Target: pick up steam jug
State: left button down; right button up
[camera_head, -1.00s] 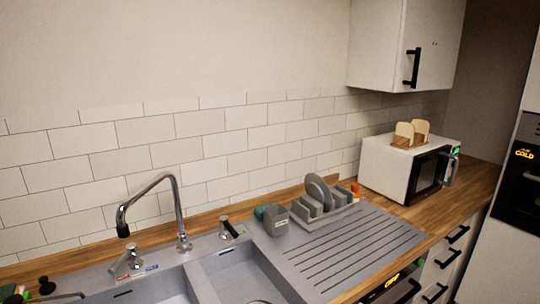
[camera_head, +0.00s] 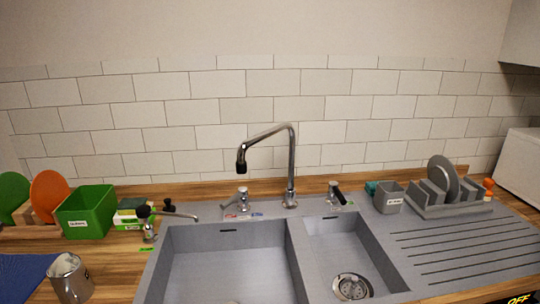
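A shiny metal jug (camera_head: 70,279), which looks like the steam jug, stands on the wooden counter at the lower left of the head view. It is left of the sink, beside a blue cloth or mat, and its lower edge is close to the bottom of the picture. Neither of my grippers shows in this view.
A grey double sink (camera_head: 225,262) with a tall tap (camera_head: 291,165) fills the middle. Behind the jug are a green box (camera_head: 86,212) and green and orange boards. A dish rack (camera_head: 440,200) stands right. A blue mat (camera_head: 24,276) lies at the left edge.

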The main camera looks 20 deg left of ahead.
aim_at(69, 278)
jog(key=u, duration=2.2)
jog(key=z, duration=1.9)
jog(key=u, duration=1.85)
jog(key=z, duration=0.35)
jog(key=i+j, duration=0.05)
jog(key=j, duration=0.05)
